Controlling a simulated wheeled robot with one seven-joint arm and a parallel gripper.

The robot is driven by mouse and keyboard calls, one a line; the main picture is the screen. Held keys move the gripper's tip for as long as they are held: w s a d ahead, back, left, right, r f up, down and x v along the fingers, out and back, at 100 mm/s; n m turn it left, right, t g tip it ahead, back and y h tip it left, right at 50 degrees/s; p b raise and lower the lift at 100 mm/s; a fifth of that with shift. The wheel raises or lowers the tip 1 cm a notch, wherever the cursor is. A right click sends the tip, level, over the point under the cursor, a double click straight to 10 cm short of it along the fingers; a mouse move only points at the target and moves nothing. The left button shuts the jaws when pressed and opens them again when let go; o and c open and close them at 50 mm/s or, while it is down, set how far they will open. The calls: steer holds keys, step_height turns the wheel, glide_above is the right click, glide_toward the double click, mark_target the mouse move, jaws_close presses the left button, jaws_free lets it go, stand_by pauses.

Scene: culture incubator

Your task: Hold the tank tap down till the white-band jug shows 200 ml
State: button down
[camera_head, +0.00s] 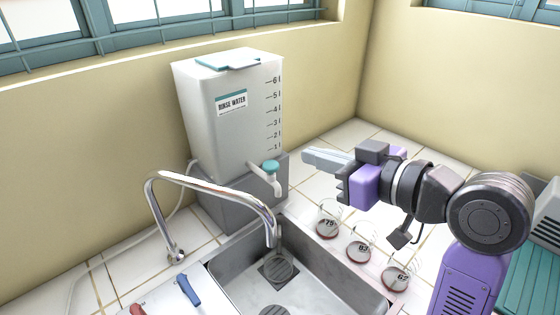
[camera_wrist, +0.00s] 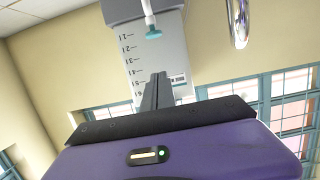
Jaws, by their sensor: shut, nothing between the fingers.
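The white rinse water tank (camera_head: 225,115) stands on a grey block (camera_head: 228,207) behind the sink, with a scale from 1 to 6 on its side. Its tap has a teal top (camera_head: 271,166) and a white spout low on the front. My gripper (camera_head: 306,157) is shut and empty, its fingers pointing left toward the tap, apart from it in the picture. The wrist view shows the tank (camera_wrist: 155,62) upside down, with the teal tap top (camera_wrist: 153,34) beyond my closed fingertips (camera_wrist: 160,76). I see no white-band jug in either view.
A steel sink (camera_head: 325,272) with a curved chrome faucet (camera_head: 225,192) lies in front of the tank.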

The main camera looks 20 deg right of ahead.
glide_above(271, 166)
steer(key=s+d, duration=0.1)
steer(key=s, duration=0.2)
step_height(271, 166, down, 2)
steer(key=f, duration=0.1)
steer(key=w+f+p, duration=0.1)
steer(key=f, duration=0.1)
steer(key=shift+f, duration=0.75)
steer(key=shift+f, duration=0.1)
